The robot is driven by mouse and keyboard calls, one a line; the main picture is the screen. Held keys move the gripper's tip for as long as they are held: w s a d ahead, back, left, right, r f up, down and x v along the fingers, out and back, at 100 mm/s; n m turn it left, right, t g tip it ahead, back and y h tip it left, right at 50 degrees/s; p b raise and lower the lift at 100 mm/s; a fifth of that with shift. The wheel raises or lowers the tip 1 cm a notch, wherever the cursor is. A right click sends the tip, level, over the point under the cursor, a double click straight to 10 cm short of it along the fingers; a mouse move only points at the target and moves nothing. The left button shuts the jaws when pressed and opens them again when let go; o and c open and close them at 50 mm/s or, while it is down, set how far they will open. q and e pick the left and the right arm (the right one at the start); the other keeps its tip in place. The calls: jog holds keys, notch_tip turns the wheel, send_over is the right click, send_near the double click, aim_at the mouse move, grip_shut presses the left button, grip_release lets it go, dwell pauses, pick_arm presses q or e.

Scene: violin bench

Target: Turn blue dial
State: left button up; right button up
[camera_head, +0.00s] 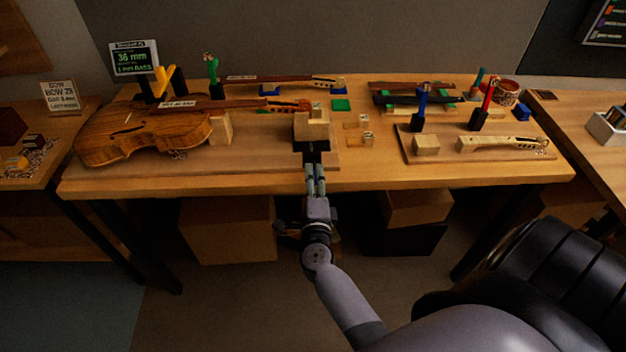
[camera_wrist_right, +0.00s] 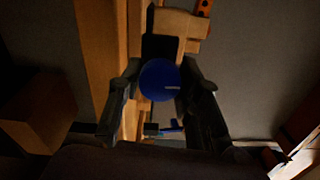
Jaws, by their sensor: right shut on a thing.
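The blue dial (camera_wrist_right: 160,80) shows in the right wrist view as a round knob with a short pale mark on its right side. My right gripper (camera_head: 315,168) reaches the front edge of the bench in the head view, and its two fingers stand on either side of the dial in the wrist view, shut on it. In the head view the dial is hidden by the gripper. A black holder (camera_head: 311,147) with a wooden block (camera_head: 312,129) stands just behind the gripper. My left gripper is not in view.
A violin (camera_head: 140,133) lies on the left of the bench (camera_head: 230,178). A board with a violin neck (camera_head: 505,145) and blue and red tools is on the right. Cardboard boxes (camera_head: 228,228) stand under the bench.

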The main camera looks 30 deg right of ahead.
jog(key=shift+f, duration=0.1)
dwell(0.3)
jog(key=o, duration=1.2)
